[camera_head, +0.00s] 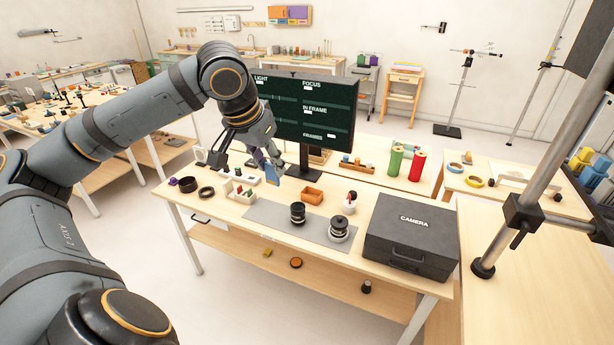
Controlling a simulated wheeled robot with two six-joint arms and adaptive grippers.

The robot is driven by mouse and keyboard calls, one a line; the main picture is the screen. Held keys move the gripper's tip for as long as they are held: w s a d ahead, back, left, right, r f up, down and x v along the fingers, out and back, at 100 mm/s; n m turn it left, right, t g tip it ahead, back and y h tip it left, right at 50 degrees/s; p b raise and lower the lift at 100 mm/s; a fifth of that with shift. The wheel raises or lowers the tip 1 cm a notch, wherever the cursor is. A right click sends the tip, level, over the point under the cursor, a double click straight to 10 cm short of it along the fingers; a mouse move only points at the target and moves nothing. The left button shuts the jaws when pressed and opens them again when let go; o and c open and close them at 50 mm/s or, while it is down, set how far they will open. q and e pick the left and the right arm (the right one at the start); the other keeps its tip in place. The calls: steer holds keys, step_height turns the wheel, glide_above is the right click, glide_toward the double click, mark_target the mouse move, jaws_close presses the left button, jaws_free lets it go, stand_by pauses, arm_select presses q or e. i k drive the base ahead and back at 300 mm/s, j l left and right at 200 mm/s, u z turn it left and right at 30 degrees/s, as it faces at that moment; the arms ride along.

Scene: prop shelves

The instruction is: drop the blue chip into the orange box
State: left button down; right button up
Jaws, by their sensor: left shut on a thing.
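My left gripper (268,158) reaches in from the left and points down over the wooden table. It is shut on the blue chip (272,177), a thin blue piece that hangs below the fingertips. The orange box (312,197) is small and open-topped. It stands on the table to the right of the chip and a little nearer the front. The chip appears above the table, beside the box in the picture; its exact height is hard to tell. My right gripper is not in view.
A grey mat (265,213) bears two dark lens-like cylinders (298,213). A black camera case (410,235) stands at the right. A white divided tray (236,189) and dark rings lie at the left. A monitor (310,110) stands behind.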

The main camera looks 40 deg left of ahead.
mark_target(309, 198)
steer(key=i+j, duration=1.5)
steer(key=j, duration=0.2)
steer(key=z, duration=0.05)
